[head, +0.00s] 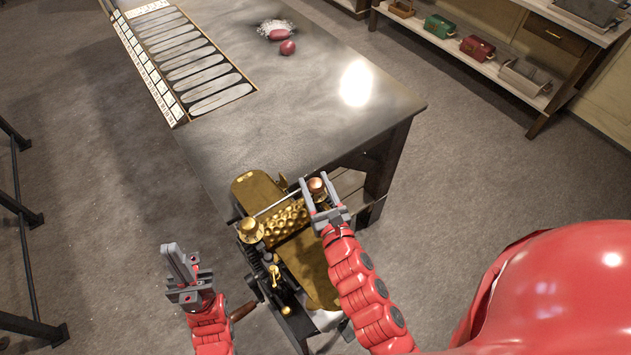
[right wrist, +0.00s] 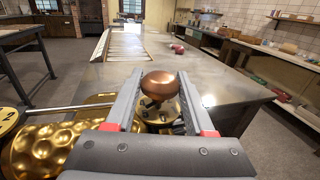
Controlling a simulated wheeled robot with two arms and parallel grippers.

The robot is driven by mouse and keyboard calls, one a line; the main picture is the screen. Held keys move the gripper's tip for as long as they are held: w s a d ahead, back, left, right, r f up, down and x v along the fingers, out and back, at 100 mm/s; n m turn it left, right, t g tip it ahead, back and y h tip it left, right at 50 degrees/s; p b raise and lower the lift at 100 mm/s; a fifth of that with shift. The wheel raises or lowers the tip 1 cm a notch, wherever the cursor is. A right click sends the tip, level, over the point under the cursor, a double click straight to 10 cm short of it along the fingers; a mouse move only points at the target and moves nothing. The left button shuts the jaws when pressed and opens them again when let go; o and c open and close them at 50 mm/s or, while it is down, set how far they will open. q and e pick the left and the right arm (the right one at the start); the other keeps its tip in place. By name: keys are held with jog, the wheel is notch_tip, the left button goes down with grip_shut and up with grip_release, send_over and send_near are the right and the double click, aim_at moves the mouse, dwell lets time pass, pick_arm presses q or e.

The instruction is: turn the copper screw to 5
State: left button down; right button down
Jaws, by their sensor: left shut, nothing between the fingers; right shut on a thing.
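The copper screw (head: 316,185) is a rounded copper knob on a brass collar at the right end of the brass drop roller (head: 287,219). My right gripper (head: 318,190) is shut on the screw. In the right wrist view the copper screw (right wrist: 159,83) sits between the two grey fingers, above a brass base with dark marks. A brass screw (head: 250,231) stands at the roller's other end; a dial there (right wrist: 7,119) reads 2. My left gripper (head: 179,262) is shut and empty, left of the machine.
A metal-topped table (head: 300,115) stands behind the roller, with a slotted rack (head: 190,70) and red lumps (head: 287,48) on it. A crank handle (head: 243,311) sticks out left of the machine. A shelf (head: 465,60) with small boxes is at the back right.

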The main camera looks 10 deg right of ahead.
dwell(0.5)
jog(key=shift+c, duration=1.4)
grip_release()
jog(key=shift+s, duration=0.1)
jog(key=shift+f, duration=0.1)
jog(key=shift+s, duration=0.25)
jog(key=s, duration=0.2)
jog(key=s+b, duration=0.1)
jog(key=s, duration=0.1)
jog(key=s+b, duration=0.1)
jog(key=shift+s+d+f, duration=0.1)
jog(key=shift+s+d, duration=0.3)
jog(key=s, duration=0.3)
jog(key=s+p, duration=0.1)
jog(key=s, duration=0.2)
jog(key=s+d, duration=0.1)
jog(key=s, duration=0.2)
jog(key=shift+s+d, duration=0.1)
jog(key=shift+s, duration=0.15)
jog(key=shift+s+d, duration=0.1)
jog(key=shift+s, duration=0.6)
